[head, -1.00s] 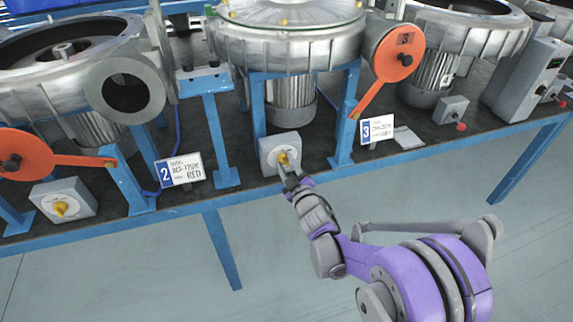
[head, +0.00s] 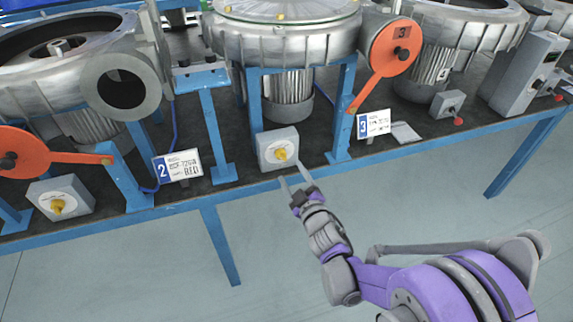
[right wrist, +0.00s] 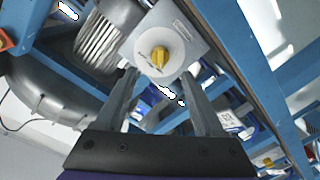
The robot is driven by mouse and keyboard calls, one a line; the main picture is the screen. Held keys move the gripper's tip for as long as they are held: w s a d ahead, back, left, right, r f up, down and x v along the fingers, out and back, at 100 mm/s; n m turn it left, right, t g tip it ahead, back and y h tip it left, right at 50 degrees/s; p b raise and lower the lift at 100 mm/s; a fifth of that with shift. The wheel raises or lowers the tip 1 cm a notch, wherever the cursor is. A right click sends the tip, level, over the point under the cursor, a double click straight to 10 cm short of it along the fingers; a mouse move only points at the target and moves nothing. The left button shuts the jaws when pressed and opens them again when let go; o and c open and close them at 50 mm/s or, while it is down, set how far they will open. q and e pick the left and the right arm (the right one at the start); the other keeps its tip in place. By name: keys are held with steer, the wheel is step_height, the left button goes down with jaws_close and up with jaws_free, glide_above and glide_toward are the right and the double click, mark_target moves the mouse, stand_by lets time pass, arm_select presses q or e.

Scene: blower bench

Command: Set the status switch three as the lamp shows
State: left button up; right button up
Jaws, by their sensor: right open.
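The switch box (head: 268,142) is a grey box with a yellow knob (head: 281,154) on a white round dial. It sits at the bench's front edge, left of the label card marked 3 (head: 374,124). In the right wrist view the yellow knob (right wrist: 159,58) stands out from the dial, its grip running roughly up and down. My right gripper (head: 294,184) is open and empty, just in front of and below the knob, apart from it. Its fingers (right wrist: 158,76) point toward the box. I cannot make out a lamp belonging to this switch. My left gripper is not in view.
A second yellow-knob box (head: 60,198) stands at the left, near the card marked 2 (head: 178,167). Blue bench legs and posts (head: 343,120) flank the switch. A grey control box (head: 527,72) with a green display stands at the right. The floor in front is clear.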

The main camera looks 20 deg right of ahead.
steer(key=s, duration=0.3)
steer(key=shift+s+d+r, duration=0.1)
steer(key=shift+s+d, duration=0.05)
steer(key=shift+s, duration=0.2)
steer(key=s+f+m+g+h, duration=0.1)
steer(key=s+f+m+g, duration=0.2)
steer(key=s, duration=0.6)
steer(key=s+f+m+g, duration=0.25)
steer(key=s+g, duration=0.35)
steer(key=s, duration=0.3)
steer(key=s+f+m+g+h, duration=0.1)
steer(key=s+f+m+g, duration=0.2)
steer(key=s, duration=0.6)
arm_select(q)
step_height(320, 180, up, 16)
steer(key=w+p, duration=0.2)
steer(key=p, duration=1.2)
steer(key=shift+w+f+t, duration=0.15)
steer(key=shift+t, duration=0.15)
arm_select(e)
step_height(320, 180, up, 17)
steer(key=w, duration=0.2)
steer(key=shift+w+a, duration=0.25)
steer(key=shift+w, duration=0.1)
steer(key=shift+s, duration=0.1)
